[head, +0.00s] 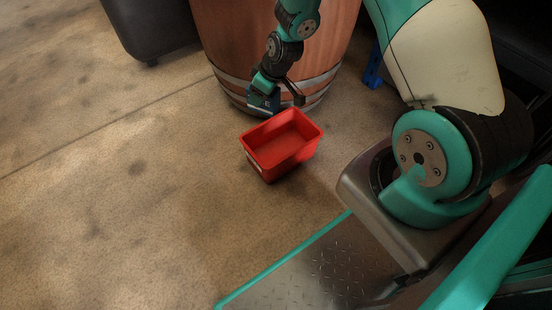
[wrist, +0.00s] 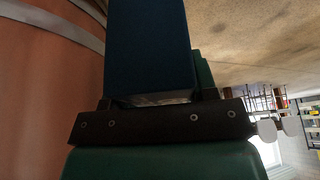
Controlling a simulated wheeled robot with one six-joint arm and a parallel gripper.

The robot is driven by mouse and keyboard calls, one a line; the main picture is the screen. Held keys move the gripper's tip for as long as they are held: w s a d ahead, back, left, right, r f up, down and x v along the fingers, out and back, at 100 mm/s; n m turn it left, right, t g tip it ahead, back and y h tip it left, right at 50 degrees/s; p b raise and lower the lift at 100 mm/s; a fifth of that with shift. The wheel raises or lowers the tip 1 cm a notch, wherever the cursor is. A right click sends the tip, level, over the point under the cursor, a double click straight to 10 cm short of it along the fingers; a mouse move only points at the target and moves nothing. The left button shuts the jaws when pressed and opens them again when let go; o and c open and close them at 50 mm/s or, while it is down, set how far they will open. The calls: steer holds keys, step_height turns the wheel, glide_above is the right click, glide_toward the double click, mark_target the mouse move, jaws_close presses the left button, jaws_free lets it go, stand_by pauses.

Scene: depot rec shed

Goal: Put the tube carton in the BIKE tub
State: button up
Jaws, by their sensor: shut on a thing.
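The tube carton (head: 260,101) is a small dark blue box. My gripper (head: 277,97) is shut on it, just behind and above the red tub's far left rim. In the wrist view the carton (wrist: 148,45) stands large and dark in front of the gripper bar (wrist: 155,122); a green part shows beside it. The red tub (head: 252,165) stands upright on the floor and looks empty inside. It has a pale label on its left side, too small to read, so I cannot tell whether it says BIKE.
A wooden barrel (head: 225,45) with metal hoops stands close behind the gripper and tub; it also fills the left of the wrist view (wrist: 45,85). A dark case (head: 150,28) stands at the back left. A blue object (head: 373,68) is right of the barrel. The floor to the left is clear.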

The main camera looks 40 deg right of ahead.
steer(key=d+f+n+g+y+b, duration=0.2)
steer(key=d+f+n+g+b, duration=0.2)
steer(key=f+n+b, duration=0.5)
steer(key=n+b, duration=0.4)
steer(key=b, duration=0.6)
glide_above(269, 160)
steer(key=d, duration=0.2)
step_height(269, 160, down, 22)
steer(key=shift+d+f, duration=0.1)
steer(key=shift+f, duration=0.1)
steer(key=shift+r+p, duration=0.2)
steer(key=shift+p, duration=0.1)
steer(key=o, duration=0.6)
steer(key=shift+f, duration=0.2)
steer(key=shift+c, duration=0.2)
steer(key=o, duration=0.4)
